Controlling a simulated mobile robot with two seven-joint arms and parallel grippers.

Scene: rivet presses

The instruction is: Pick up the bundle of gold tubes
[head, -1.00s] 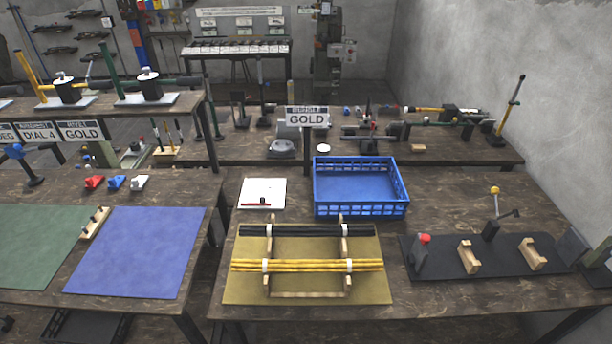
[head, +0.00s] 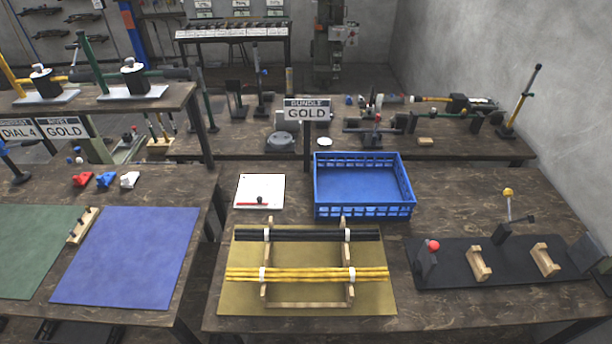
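The bundle of gold tubes (head: 307,274) lies level across the front part of a wooden rack, with a white band near each end. The wooden rack (head: 309,304) stands on an olive-yellow mat (head: 235,303) on the table in front of me. A bundle of black tubes (head: 308,235) lies across the back part of the same rack, also with white bands. Neither of my grippers shows in the head view.
Behind the rack stand an empty blue crate (head: 363,211), a white board (head: 260,191) and a sign reading "BUNDLE GOLD" (head: 307,112). To the right, a black base (head: 449,275) carries wooden cradles and a red-knobbed post. A blue mat (head: 127,255) lies on the left table.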

